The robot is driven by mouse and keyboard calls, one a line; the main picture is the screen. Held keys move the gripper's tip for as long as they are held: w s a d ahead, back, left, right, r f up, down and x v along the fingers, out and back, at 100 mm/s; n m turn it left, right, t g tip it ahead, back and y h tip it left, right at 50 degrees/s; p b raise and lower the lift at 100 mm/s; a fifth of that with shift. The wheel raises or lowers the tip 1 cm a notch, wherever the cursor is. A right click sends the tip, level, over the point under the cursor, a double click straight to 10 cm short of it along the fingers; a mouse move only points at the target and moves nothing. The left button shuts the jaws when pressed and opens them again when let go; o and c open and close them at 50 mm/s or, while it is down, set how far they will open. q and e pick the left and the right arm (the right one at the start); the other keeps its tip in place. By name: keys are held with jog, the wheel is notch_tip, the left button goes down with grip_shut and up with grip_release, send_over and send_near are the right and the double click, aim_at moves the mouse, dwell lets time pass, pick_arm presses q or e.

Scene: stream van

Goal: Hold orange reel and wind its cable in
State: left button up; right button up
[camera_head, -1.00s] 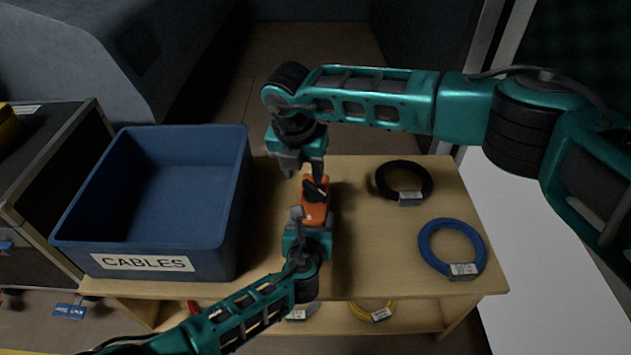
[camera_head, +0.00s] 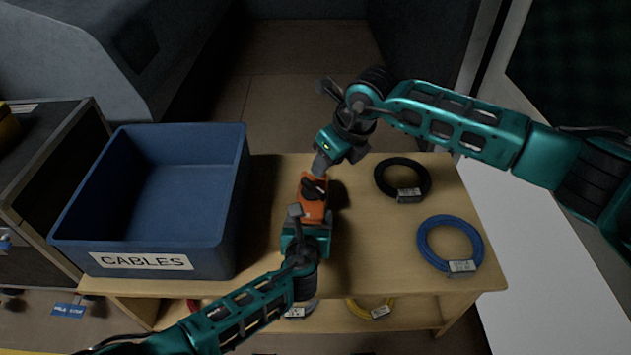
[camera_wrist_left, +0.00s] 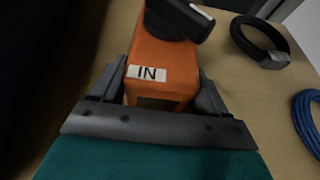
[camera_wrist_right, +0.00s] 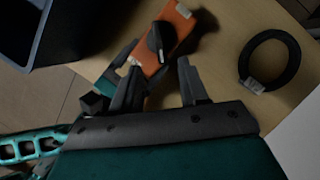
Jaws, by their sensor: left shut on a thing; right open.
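The orange reel (camera_head: 313,208) is on the table, with a black crank or knob (camera_head: 313,188) on its top. In the left wrist view the reel (camera_wrist_left: 158,62) has a white "IN" label (camera_wrist_left: 148,73), and the black knob (camera_wrist_left: 180,18) carries a white mark. My left gripper (camera_head: 304,218) is shut on the reel's near end, one finger on each side. My right gripper (camera_head: 321,167) is open and tilted, just beyond the reel's far end. In the right wrist view its empty fingers (camera_wrist_right: 160,76) point toward the reel (camera_wrist_right: 180,25) and knob (camera_wrist_right: 155,42). I see no cable leaving the reel.
A blue "CABLES" bin (camera_head: 140,262) stands at the table's left. A black cable coil (camera_head: 403,196) and a blue one (camera_head: 482,247) lie to the right. A yellow coil (camera_head: 358,310) is on the lower shelf. Bare tabletop (camera_head: 370,250) lies right of the reel.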

aim_at(314, 185)
jog(key=x, duration=1)
jog(key=shift+s, duration=0.1)
jog(key=shift+c, duration=0.3)
grip_shut()
